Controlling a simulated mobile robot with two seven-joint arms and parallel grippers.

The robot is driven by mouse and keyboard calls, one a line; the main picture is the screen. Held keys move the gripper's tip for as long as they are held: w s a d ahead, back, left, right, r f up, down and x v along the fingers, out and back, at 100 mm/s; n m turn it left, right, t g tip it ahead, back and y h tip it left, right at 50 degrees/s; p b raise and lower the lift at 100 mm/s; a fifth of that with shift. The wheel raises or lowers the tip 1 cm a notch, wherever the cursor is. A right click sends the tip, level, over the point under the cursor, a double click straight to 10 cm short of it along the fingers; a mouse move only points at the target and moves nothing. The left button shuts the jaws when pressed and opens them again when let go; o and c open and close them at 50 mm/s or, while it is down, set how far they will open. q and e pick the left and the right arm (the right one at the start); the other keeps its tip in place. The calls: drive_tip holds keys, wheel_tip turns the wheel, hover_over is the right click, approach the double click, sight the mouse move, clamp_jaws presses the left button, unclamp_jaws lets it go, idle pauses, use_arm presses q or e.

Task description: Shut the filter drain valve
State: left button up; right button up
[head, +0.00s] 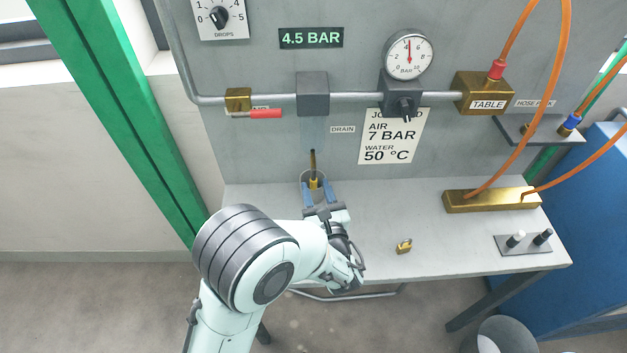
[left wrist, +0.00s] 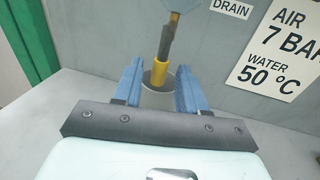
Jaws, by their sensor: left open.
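The filter (head: 312,93) is a grey block on the pipe, with a faint bluish bowl below it. Next to a DRAIN label (head: 342,129) hangs the drain valve (head: 313,164), a dark and brass stem with a yellow lower part. The yellow part also shows in the left wrist view (left wrist: 163,72). My left gripper (head: 316,186) is open, its two blue fingers on either side of the yellow part. In the left wrist view there is a gap to both fingers. A grey cup (left wrist: 158,97) stands behind and below. My right gripper is not in view.
A red-handled valve (head: 264,113) is on the pipe at left, a pressure gauge (head: 408,55) at right. A padlock (head: 404,246), a brass manifold (head: 470,203) with orange hoses and a small plate with pegs (head: 523,245) are on the bench (head: 375,205).

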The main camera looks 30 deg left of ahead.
sight(314, 185)
use_arm(q)
drive_tip(key=shift+x, duration=1.5)
drive_tip(key=shift+c, duration=0.3)
clamp_jaws()
